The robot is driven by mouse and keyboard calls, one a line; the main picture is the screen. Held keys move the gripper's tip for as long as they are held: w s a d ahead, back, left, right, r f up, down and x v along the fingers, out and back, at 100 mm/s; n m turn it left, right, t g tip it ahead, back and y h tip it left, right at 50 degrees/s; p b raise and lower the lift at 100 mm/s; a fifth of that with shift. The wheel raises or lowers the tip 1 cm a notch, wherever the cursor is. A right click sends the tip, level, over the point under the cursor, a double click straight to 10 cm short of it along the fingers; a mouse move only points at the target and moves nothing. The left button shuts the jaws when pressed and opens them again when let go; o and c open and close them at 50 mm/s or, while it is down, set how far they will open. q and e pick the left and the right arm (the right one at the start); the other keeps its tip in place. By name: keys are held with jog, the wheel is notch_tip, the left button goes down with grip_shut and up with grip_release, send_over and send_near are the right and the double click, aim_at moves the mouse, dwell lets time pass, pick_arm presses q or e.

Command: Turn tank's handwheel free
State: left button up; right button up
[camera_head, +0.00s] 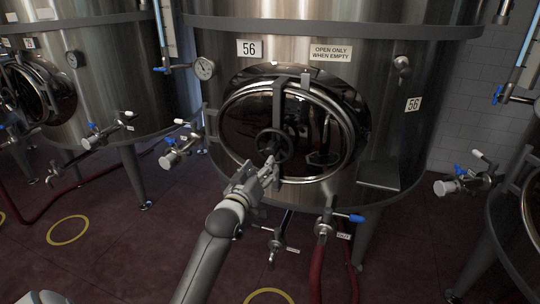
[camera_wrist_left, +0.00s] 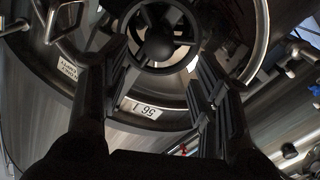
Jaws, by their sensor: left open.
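The tank (camera_head: 300,45) is a large steel vessel labelled 56 with an oval manway door (camera_head: 240,122). A dark handwheel (camera_head: 273,146) sits on the vertical bar at the door's lower middle. My left gripper (camera_head: 270,170) is at the lower edge of the handwheel, with its arm reaching up from below. In the left wrist view the handwheel (camera_wrist_left: 166,46) shows at the top, between and beyond the two dark fingers (camera_wrist_left: 160,75). The fingers stand wide apart and hold nothing. I cannot tell whether they touch the rim. My right gripper is not in view.
A gauge (camera_head: 204,68) and a small valve (camera_head: 401,65) flank the door. Below it are a blue-handled valve (camera_head: 349,217) and red hoses (camera_head: 318,265). More tanks stand left (camera_head: 100,60) and right. Reddish floor is open at the lower left.

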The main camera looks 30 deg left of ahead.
aim_at(270, 154)
pick_arm(q)
jog(key=x, duration=0.8)
jog(key=shift+w, duration=0.2)
jog(key=shift+f, duration=0.1)
grip_shut()
